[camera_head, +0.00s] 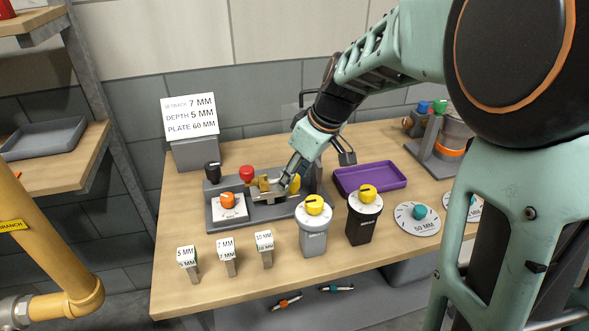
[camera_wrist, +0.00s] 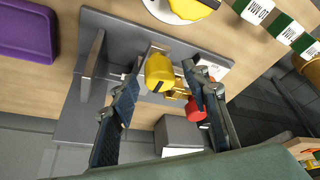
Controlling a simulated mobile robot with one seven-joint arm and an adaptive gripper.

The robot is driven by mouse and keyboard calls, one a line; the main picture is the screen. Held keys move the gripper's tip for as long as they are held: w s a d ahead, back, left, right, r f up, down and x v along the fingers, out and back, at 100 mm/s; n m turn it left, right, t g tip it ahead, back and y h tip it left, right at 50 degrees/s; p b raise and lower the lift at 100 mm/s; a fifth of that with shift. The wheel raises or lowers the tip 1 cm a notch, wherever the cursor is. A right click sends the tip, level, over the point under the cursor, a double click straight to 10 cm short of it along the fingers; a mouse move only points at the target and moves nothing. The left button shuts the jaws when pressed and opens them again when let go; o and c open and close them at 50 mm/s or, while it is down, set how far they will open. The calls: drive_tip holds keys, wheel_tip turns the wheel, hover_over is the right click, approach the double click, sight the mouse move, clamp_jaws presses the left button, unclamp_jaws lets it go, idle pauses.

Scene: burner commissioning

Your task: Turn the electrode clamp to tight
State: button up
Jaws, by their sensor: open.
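A grey fixture (camera_head: 282,211) stands on the wooden bench and carries several knobs. A yellow knob with a dark mark (camera_wrist: 158,72) is on it; part of this knob shows in the head view (camera_head: 295,183). I take it for the electrode clamp, but no label on it is readable. My gripper (camera_wrist: 161,78) is open, reaching down over the fixture, with one finger on each side of the yellow knob. I cannot tell whether either finger touches it. In the head view my gripper (camera_head: 290,174) partly hides the knob. Brass parts (camera_head: 264,183) sit beside it.
The fixture also has a red knob (camera_head: 246,173), a black knob (camera_head: 212,170) and an orange dial knob (camera_head: 228,201). Grey (camera_head: 313,238) and black (camera_head: 362,228) yellow-topped canisters stand in front. A purple tray (camera_head: 370,178) lies right. Small gauge blocks (camera_head: 226,252) stand front left.

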drive_tip(key=shift+c, duration=0.7)
drive_tip(key=c, duration=1)
drive_tip(key=shift+m, duration=0.3)
drive_tip(key=m+t+h, duration=0.1)
drive_tip(key=m, duration=0.3)
drive_tip(key=shift+s+a, duration=0.1)
drive_tip(key=shift+a, duration=0.05)
drive_tip(key=m+t+h, duration=0.1)
drive_tip(key=m, duration=0.3)
drive_tip(key=shift+a+h, duration=0.1)
drive_tip(key=shift+h, duration=0.3)
drive_tip(key=m+b, duration=0.1)
drive_tip(key=m, duration=0.1)
drive_tip(key=m+h+b, duration=0.1)
drive_tip(key=m, duration=0.1)
drive_tip(key=shift+a+f+h+b, duration=0.1)
drive_tip(key=shift+f+h+b, duration=0.05)
drive_tip(key=shift+h+b, duration=0.2)
drive_tip(key=m+h+b, duration=0.1)
drive_tip(key=m, duration=0.1)
drive_tip(key=m+b, duration=0.1)
drive_tip(key=m, duration=0.2)
drive_tip(key=shift+g+h, duration=0.35)
drive_tip(key=shift+g, duration=0.05)
drive_tip(key=shift+m, duration=0.3)
